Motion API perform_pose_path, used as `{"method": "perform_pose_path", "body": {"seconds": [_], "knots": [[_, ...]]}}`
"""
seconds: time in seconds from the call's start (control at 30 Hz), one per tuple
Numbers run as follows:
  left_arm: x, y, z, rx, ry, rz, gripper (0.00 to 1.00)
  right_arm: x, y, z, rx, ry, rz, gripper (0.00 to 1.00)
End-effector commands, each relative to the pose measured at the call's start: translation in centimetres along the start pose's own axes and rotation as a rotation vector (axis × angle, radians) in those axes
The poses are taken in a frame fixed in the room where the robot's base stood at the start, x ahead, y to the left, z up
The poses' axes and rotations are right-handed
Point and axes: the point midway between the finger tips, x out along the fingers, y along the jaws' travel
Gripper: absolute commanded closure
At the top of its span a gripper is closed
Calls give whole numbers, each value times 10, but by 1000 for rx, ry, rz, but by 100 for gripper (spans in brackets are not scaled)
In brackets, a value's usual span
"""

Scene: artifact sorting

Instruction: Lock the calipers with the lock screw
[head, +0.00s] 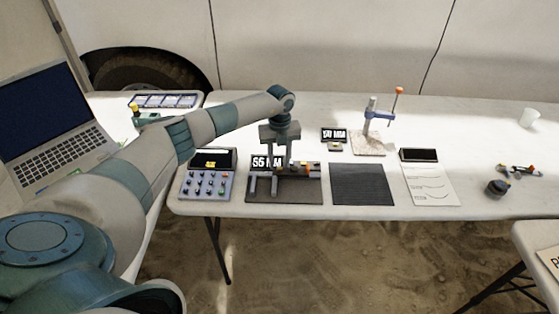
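The calipers (302,175) stand on a dark base board (285,197) near the table's front edge, with small orange parts at their right side. A display reading "55 MM" (261,162) stands at their back left. My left gripper (281,160) points down over the calipers from behind the board's middle and hides part of them. Its fingers blend with the grey caliper parts, so I cannot tell whether they are open or shut, or touching. The lock screw is too small to make out surely. My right gripper is not in view.
A keypad box (206,185) stands close left of the board, a dark mat (362,185) close right. Further right are a paper sheet (430,187) and small dark objects (497,187). Behind are a clamp stand (370,140) and a small display (333,134). A laptop (45,120) is left.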

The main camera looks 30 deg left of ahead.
Motion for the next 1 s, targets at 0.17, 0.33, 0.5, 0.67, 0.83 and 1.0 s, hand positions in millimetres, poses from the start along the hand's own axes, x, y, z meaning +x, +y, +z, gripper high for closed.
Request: {"method": "perform_pose_path", "body": {"seconds": [0.17,0.33,0.5,0.67,0.83,1.0], "knots": [[10,0,0,0,0,0,66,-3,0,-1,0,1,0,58],[13,0,0,0,0,0,66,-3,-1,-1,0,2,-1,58],[12,0,0,0,0,0,68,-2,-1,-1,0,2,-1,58],[12,0,0,0,0,0,100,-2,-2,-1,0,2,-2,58],[12,0,0,1,0,0,100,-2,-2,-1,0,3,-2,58],[12,0,0,20,-1,-1,100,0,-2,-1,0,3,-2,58]]}}
